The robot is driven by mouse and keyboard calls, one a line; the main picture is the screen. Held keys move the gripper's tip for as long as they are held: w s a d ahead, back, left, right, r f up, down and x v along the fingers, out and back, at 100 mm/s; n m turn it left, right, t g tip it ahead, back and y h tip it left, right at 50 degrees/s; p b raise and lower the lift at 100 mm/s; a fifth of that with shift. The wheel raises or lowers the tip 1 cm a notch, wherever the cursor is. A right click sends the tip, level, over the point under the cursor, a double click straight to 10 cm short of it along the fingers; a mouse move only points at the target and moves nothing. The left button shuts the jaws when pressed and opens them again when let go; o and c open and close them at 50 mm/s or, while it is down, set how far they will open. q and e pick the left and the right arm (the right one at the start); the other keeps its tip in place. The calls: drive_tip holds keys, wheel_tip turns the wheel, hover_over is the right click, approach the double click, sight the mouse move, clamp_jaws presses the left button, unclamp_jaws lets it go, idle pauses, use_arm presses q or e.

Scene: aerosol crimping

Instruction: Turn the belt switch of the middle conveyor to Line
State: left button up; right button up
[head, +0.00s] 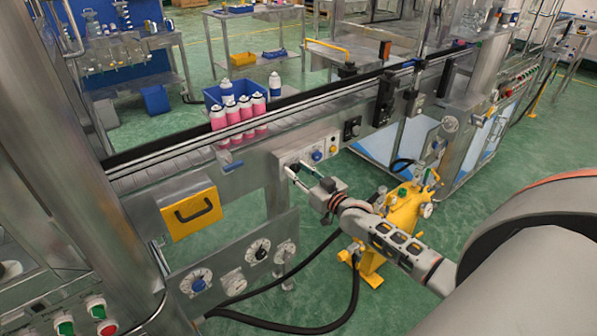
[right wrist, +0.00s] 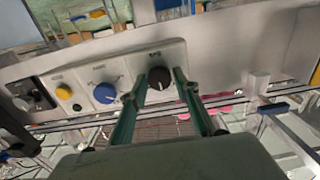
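The control panel (head: 309,150) of the middle conveyor (head: 255,150) faces my right arm. In the right wrist view it carries a black knob (right wrist: 160,77) with a light pointer mark, a blue knob (right wrist: 104,93) and a yellow button (right wrist: 64,91). The labels are too small to read, so I cannot tell which position a knob points to. My right gripper (head: 297,169) is at the panel's left end. In the right wrist view its fingers (right wrist: 160,80) are apart, one on each side of the black knob; I cannot see clear contact. My left gripper is out of view.
Several pink cans (head: 240,118) and a blue bin (head: 228,92) stand at the conveyor. A yellow machine (head: 402,212) stands close behind my right forearm. Black hoses loop below.

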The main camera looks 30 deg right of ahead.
drive_tip(key=shift+s, duration=0.1)
idle(0.3)
drive_tip(key=s, duration=0.8)
drive_tip(key=s+d, duration=0.1)
drive_tip(key=s, duration=0.2)
drive_tip(key=shift+s, duration=0.4)
drive_tip(key=s+a+f+n+g, duration=0.1)
drive_tip(key=s+a+f+g, duration=0.1)
drive_tip(key=s+a+f, duration=0.4)
drive_tip(key=s+a+f+n+g+y, duration=0.1)
drive_tip(key=s+a+f+g, duration=0.1)
drive_tip(key=s+a+f, duration=0.4)
drive_tip(key=s+a+f+n+g, duration=0.1)
drive_tip(key=s+a+f+g, duration=0.2)
drive_tip(key=s+a+f, duration=0.4)
drive_tip(key=shift+s+a+n+y, duration=0.1)
drive_tip(key=shift+s+a, duration=0.3)
drive_tip(key=shift+a, duration=0.4)
drive_tip(key=shift+s+a+n+y, duration=0.1)
drive_tip(key=shift+s+a, duration=0.3)
drive_tip(key=shift+a, duration=0.4)
drive_tip(key=shift+s+a+n+y, duration=0.1)
drive_tip(key=shift+s+a, duration=0.3)
drive_tip(key=shift+a, duration=0.4)
